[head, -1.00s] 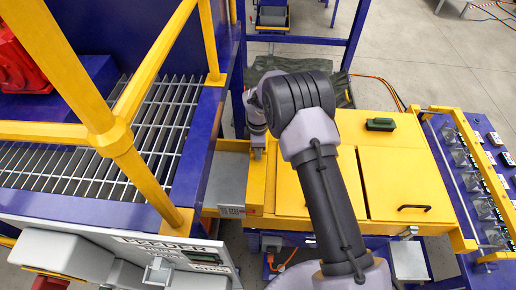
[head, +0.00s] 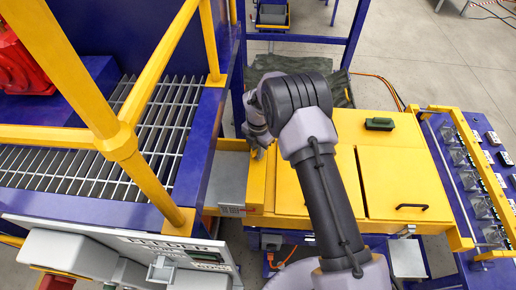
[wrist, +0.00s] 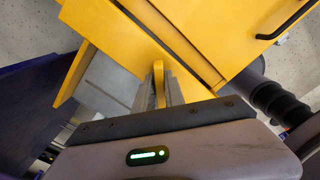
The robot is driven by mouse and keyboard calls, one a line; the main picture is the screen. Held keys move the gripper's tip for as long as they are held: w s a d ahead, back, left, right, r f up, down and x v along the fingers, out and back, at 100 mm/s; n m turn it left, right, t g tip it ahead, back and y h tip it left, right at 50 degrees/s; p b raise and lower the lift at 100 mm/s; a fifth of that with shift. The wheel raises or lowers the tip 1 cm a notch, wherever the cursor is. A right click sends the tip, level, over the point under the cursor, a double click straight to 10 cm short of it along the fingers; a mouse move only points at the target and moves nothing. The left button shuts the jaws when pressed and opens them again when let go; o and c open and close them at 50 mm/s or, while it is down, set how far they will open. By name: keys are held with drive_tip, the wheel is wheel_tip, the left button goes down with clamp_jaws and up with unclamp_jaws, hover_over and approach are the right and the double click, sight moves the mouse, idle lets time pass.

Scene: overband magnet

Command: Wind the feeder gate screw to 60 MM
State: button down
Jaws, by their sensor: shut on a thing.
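My gripper (head: 257,150) is at the left end of the yellow housing (head: 315,190), beside a grey plate (head: 230,178). In the wrist view the fingers (wrist: 165,92) are shut on a narrow yellow piece (wrist: 158,78) that stands up between them. Its lower part is hidden by the fingers, and I cannot tell whether it is part of the gate screw's handle. The screw's thread and any millimetre scale cannot be made out. A panel lettered FEEDER (head: 165,243) is at the lower left of the head view; its small display is unreadable.
Yellow rails (head: 115,140) and a grating (head: 150,130) are on the left. A blue panel with a yellow rail (head: 455,120) is at the right.

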drive_tip(key=shift+n, duration=0.3)
drive_tip(key=n, duration=0.4)
drive_tip(key=shift+n, duration=0.3)
drive_tip(key=c, duration=1.3)
unclamp_jaws()
drive_tip(key=shift+r+p, duration=0.1)
drive_tip(key=shift+p, duration=0.2)
